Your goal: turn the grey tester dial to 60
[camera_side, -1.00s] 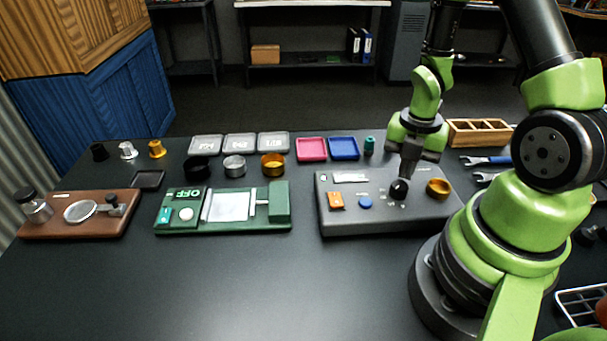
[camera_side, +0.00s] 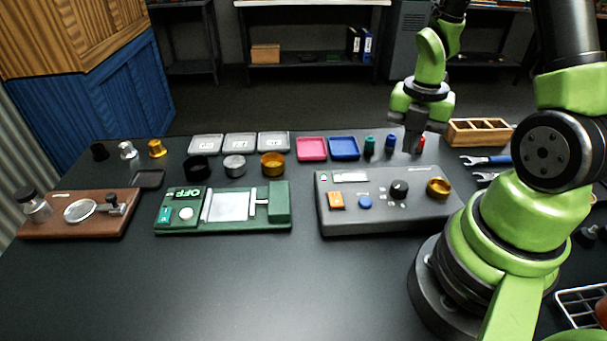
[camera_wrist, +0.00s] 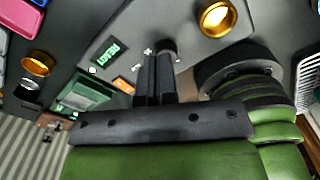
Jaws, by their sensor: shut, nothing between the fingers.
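The grey tester (camera_side: 333,218) stands on the right half of the table. Its black dial knob (camera_side: 399,188) sits on the top face, left of a brass cup; the marks around it are too small to read. My gripper (camera_side: 411,150) is shut and empty, raised above and behind the tester, apart from the dial. In the wrist view the shut fingers (camera_wrist: 157,58) point toward the tester (camera_wrist: 125,38), and the dial (camera_wrist: 168,45) shows just beyond the fingertips, partly hidden by them.
The brass cup (camera_side: 438,188), an orange switch (camera_side: 336,201) and a blue button (camera_side: 365,202) are on the tester. A green device (camera_side: 275,215) stands to the left. Small coloured pieces (camera_side: 390,143) and a wooden box (camera_side: 480,132) are behind. The front table is clear.

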